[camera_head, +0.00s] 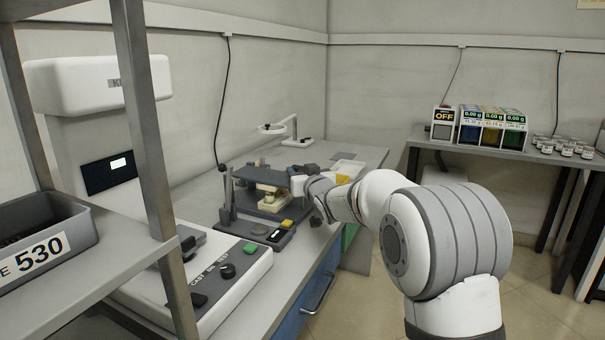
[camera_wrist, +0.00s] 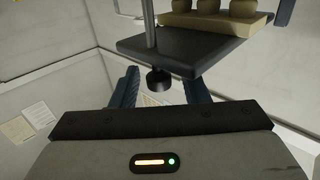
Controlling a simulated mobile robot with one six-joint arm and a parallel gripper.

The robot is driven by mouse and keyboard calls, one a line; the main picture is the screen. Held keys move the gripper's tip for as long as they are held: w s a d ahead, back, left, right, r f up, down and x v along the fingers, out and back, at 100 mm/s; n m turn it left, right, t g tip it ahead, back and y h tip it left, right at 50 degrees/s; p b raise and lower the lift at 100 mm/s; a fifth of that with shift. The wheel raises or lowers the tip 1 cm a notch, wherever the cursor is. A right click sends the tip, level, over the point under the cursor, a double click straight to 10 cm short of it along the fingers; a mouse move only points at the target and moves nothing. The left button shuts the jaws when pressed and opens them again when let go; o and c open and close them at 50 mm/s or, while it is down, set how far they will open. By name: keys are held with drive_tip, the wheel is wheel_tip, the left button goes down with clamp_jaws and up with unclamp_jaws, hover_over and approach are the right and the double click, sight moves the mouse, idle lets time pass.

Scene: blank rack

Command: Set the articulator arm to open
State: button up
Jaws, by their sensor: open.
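The articulator (camera_head: 268,185) stands on the bench in the head view, a dark frame with a flat upper arm and a tan dental cast (camera_head: 270,201) below it. My gripper (camera_head: 300,175) is at the articulator's right side. In the wrist view my gripper (camera_wrist: 160,74) is open, its two dark blue fingers apart. My wrist hides part of the articulator's right side in the head view.
A white machine with a control panel (camera_head: 205,283) stands at the bench's near left. A metal rack post (camera_head: 146,120) crosses the left.

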drive_tip(key=shift+c, duration=0.4)
clamp_jaws()
